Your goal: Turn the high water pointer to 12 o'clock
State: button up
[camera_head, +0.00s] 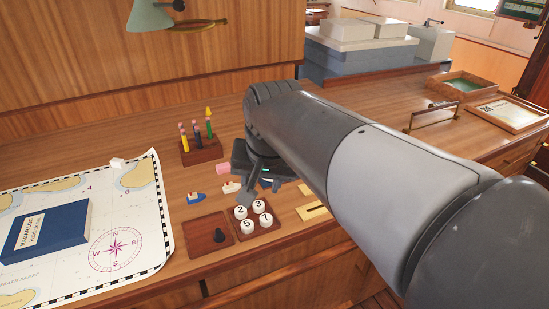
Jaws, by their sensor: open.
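I cannot make out a high water pointer or its dial in the head view; it may be hidden behind my arm. My gripper (252,193) points down over the wooden desk, just behind the tray of numbered white discs (252,217). It is open, with no object visible between its fingers, though my arm hides part of it. A square wooden tray (198,224) with a dark peg (219,236) stands left of the numbered discs.
A chart (140,215) with a blue book (45,232) covers the left. Framed trays (508,116) lie at the far right.

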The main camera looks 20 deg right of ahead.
jog(key=w+d+f+m+g, duration=0.1)
jog(key=w+d+f+m, duration=0.1)
jog(key=w+d+m, duration=0.55)
jog(key=w+d+f+m+g, duration=0.2)
jog(key=w+m, duration=0.2)
jog(key=w, duration=0.6)
jog(key=w+d+f+m+g, duration=0.1)
jog(key=w+d+f+m, duration=0.1)
jog(key=w+d+m, duration=0.45)
jog(key=shift+n, duration=0.7)
jog(key=f, duration=0.3)
jog(key=w+a+f, duration=0.1)
jog(key=f, duration=0.6)
jog(key=shift+w+a+f, duration=0.15)
jog(key=shift+w+f, duration=0.1)
jog(key=shift+w, duration=0.05)
grip_shut()
jog(key=shift+n, duration=0.3)
